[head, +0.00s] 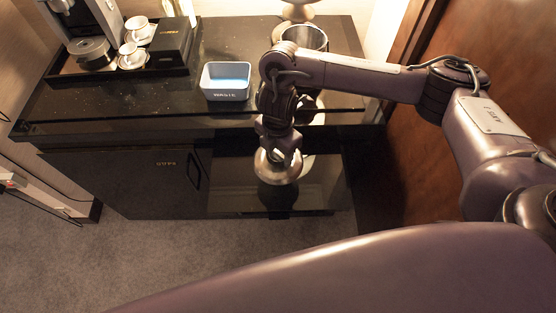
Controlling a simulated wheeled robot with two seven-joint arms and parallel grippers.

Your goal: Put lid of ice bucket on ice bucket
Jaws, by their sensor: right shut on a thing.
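The ice bucket (311,38) is a dark, shiny open cylinder at the back right of the black counter, partly hidden behind my right arm. The lid (266,172) is a round silver disc. My right gripper (279,158) points down and is shut on the lid at its top. The lid hangs in front of the counter's front edge, nearer to me than the bucket and apart from it. The fingers hide part of the lid. My left gripper is not in view.
A black tray (165,74) with cups, a coffee machine (88,22) and a dark box (172,40) is further left. A lamp base (298,10) stands behind the bucket. A wooden panel (430,110) bounds the right.

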